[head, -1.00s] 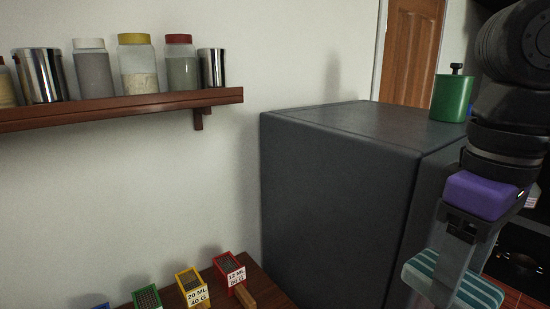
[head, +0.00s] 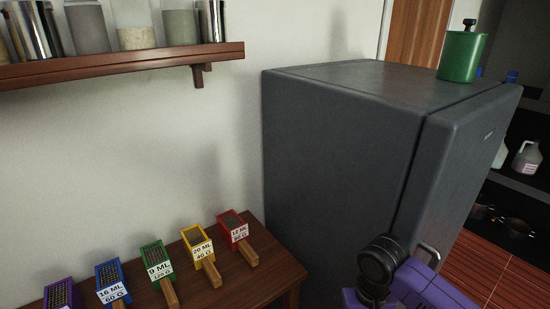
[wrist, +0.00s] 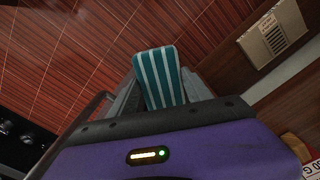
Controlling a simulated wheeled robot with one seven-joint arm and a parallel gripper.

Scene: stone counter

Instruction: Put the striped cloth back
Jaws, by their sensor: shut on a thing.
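The striped cloth (wrist: 160,78), teal with white stripes, shows in the wrist view as a thick, block-like piece. My gripper (wrist: 158,98) is shut on it, with a grey finger on each side. The cloth's near end is hidden behind the gripper body. Red-brown floor lies behind the cloth in this view, and I see no surface touching it. In the head view, the purple part of my arm is at the bottom right, in front of the fridge. The fingers and cloth are not visible there.
A dark grey fridge (head: 340,150) with a green canister (head: 462,55) on top stands right of a wooden table (head: 270,285). Several coloured measuring scoops, including a red one (head: 233,228), line the table. A wall shelf (head: 120,67) holds jars. Open floor (head: 500,265) lies at right.

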